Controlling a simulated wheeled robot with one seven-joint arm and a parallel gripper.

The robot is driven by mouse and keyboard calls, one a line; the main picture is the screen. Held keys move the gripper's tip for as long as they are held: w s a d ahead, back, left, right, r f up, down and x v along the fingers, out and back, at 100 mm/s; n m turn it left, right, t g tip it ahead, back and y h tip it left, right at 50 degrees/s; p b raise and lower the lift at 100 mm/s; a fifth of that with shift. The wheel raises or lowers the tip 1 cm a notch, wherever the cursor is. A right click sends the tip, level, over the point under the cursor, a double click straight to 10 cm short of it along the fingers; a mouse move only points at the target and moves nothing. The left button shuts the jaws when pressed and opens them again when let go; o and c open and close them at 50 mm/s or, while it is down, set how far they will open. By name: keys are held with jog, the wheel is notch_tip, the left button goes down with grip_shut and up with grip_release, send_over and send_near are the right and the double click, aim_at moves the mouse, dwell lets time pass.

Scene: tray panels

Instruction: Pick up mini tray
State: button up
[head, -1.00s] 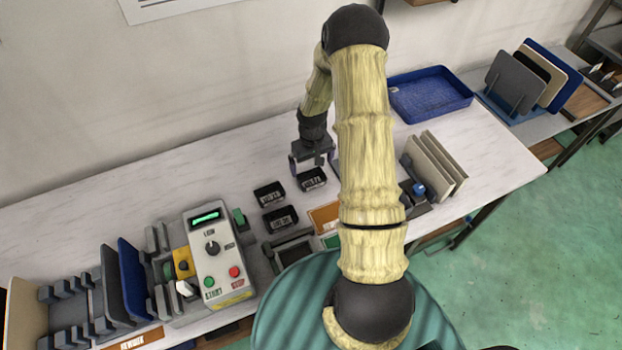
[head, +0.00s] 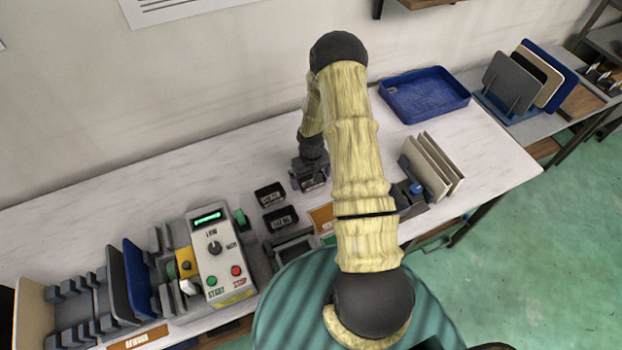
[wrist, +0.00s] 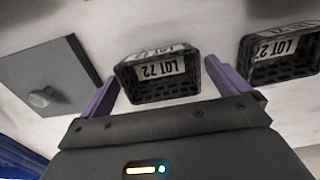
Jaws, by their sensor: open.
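A small black mini tray (wrist: 160,90) with a "LOT 72" label lies between the spread purple fingers of my gripper (wrist: 160,82) in the wrist view. The fingers are on either side of it, open, and I cannot tell if they touch it. In the head view my gripper (head: 310,180) is low over the bench and mostly hides this tray. A second mini tray (wrist: 280,62) shows at the right of the wrist view. In the head view, two black mini trays, an upper one (head: 270,196) and a lower one (head: 281,219), sit left of my gripper.
A grey plate with a knob (wrist: 50,75) lies left of the tray in the wrist view. A large blue tray (head: 425,97) is at the back right. A control box (head: 220,255) and upright panels (head: 128,285) stand at left. The bench (head: 130,195) behind the box is clear.

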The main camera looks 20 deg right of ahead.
aim_at(311, 182)
jog(key=shift+f, duration=0.3)
jog(key=shift+w, duration=0.1)
jog(key=c, duration=0.9)
jog(key=shift+r, duration=0.15)
jog(key=shift+r+b, duration=0.3)
jog(key=shift+r, duration=0.35)
notch_tip(311, 182, up, 8)
jog(key=shift+r+b, duration=0.25)
jog(key=shift+b, duration=0.65)
